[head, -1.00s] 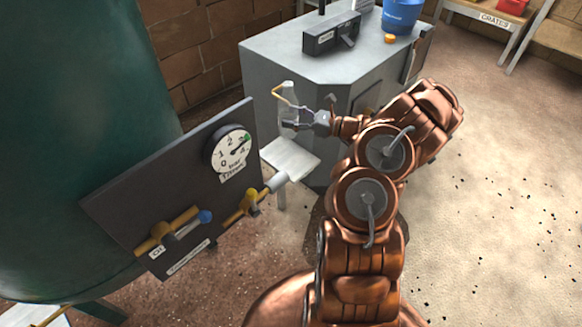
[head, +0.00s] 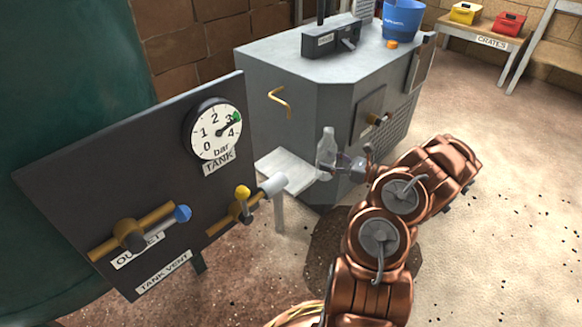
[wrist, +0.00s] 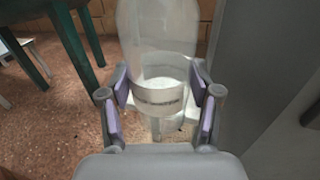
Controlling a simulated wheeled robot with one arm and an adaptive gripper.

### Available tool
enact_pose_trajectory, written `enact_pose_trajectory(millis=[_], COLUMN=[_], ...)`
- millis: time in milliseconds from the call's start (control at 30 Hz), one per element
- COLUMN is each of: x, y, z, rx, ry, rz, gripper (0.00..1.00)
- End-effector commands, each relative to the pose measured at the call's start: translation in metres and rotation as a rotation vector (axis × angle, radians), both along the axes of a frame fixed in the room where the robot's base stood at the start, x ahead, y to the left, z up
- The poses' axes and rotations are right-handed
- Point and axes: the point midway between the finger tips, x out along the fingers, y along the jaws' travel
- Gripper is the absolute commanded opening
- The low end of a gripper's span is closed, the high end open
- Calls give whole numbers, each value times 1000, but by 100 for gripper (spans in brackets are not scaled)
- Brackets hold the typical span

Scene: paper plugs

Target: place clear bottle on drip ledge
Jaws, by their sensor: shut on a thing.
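The clear bottle (head: 327,142) stands upright in my gripper (head: 338,166), which is shut around its lower body. In the wrist view the see-through bottle (wrist: 158,30) has a pale band near its base, between the two finger pads of my gripper (wrist: 160,85). The drip ledge (head: 283,168), a pale flat shelf on a post, is left of the bottle in the head view. The bottle's base appears by the ledge's right end; I cannot tell its exact height or whether they touch. Part of the ledge (wrist: 191,110) shows behind the bottle in the wrist view.
A grey cabinet (head: 285,75) stands behind the ledge, with a bent brass spout (head: 279,98) on its face. A dark panel (head: 75,190) with a gauge (head: 212,130) and valves is at left. A blue bucket (head: 402,20) sits on the cabinet. Open floor lies right.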

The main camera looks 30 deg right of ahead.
Motion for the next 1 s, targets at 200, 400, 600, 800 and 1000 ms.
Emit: enact_pose_trajectory(millis=[200, 400, 600, 800, 1000], x=[44, 84, 116, 127, 138], y=[19, 34, 45, 49, 53], z=[-8, -13, -14, -13, -26], rx=[1, 0, -1, 1, 3], ry=[0, 2, -1, 1, 2], rz=[5, 5, 4, 2, 1], gripper=[35, 35, 35, 35, 35])
